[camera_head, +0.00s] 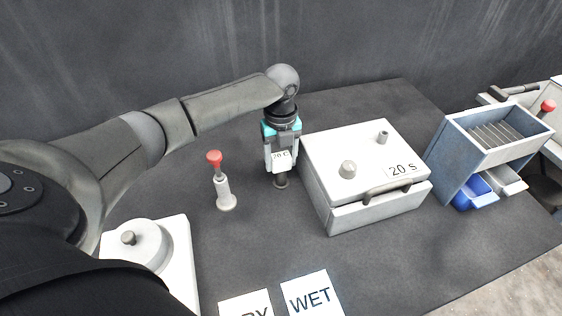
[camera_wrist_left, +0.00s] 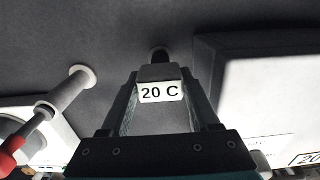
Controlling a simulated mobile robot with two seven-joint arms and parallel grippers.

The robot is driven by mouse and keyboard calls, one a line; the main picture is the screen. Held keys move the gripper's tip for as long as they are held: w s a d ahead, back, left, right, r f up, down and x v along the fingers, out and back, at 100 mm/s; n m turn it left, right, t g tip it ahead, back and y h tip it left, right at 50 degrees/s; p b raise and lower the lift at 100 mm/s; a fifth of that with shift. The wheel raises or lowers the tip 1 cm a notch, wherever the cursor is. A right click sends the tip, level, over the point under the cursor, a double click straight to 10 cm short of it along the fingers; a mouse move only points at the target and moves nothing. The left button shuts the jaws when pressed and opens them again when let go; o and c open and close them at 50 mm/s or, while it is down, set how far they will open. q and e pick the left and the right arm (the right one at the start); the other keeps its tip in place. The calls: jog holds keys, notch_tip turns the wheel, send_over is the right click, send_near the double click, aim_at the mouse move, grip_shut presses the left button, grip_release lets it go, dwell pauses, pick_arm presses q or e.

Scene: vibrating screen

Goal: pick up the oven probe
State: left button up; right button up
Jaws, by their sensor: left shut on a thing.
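The oven probe, a small upright device with a white label reading "20 C" (camera_head: 281,160), is between the fingers of my left gripper (camera_head: 279,168). In the left wrist view the label (camera_wrist_left: 160,92) faces the camera between the two fingers of the gripper (camera_wrist_left: 160,100). The gripper is shut on the probe and points down. A dark round foot shows below it, close to the tabletop; I cannot tell whether it touches. The fingers hide the probe's sides. My right gripper is not in view.
A white box labelled "20 S" (camera_head: 350,150) stands just right of the gripper. A red-topped lever (camera_head: 222,185) stands to its left. A blue-grey slatted unit (camera_head: 460,150) is farther right. "WET" (camera_head: 313,297) and partly hidden cards lie in front. A white device (camera_head: 175,245) is at front left.

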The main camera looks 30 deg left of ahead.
pick_arm(q)
jog(key=shift+c, duration=1.3)
